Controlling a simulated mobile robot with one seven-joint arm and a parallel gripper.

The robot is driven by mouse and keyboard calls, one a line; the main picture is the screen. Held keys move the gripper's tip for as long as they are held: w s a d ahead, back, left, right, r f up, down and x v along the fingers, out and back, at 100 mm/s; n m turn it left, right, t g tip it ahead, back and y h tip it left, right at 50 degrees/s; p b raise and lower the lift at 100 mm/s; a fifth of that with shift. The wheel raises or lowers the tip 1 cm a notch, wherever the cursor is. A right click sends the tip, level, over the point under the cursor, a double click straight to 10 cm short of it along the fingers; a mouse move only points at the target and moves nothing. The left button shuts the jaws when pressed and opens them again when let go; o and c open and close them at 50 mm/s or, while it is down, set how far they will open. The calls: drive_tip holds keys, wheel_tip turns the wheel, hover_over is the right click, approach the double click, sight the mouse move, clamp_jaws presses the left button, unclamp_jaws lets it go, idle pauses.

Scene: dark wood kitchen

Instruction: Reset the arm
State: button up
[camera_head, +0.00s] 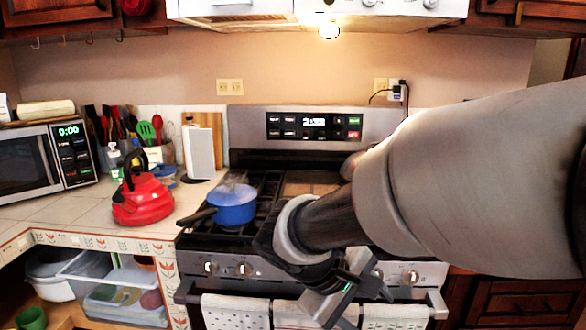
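My arm reaches in from the right side of the head view and crosses in front of the stove. My gripper (345,297) is at its end, low in front of the oven's handle and hanging towels. No held object is visible.
The stove (247,268) is close behind my gripper. A blue pot (233,206) sits on its left burners, handle pointing left. A red kettle (142,200) stands on the tiled counter (75,212). A microwave (30,163) is far left. Open shelves with tubs (120,300) are below.

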drive_tip(key=s+d+r+m+t+y, duration=0.1)
drive_tip(key=s+r+m+t+y, duration=0.1)
drive_tip(key=s+r+m+y, duration=0.65)
wheel_tip(320, 180, up, 20)
drive_tip(key=s+n+h+p, duration=0.1)
drive_tip(key=p, duration=2.1)
drive_tip(key=shift+s+a+t+h, duration=0.15)
drive_tip(key=shift+s+t+h, duration=0.1)
drive_tip(key=shift+t+h, duration=0.1)
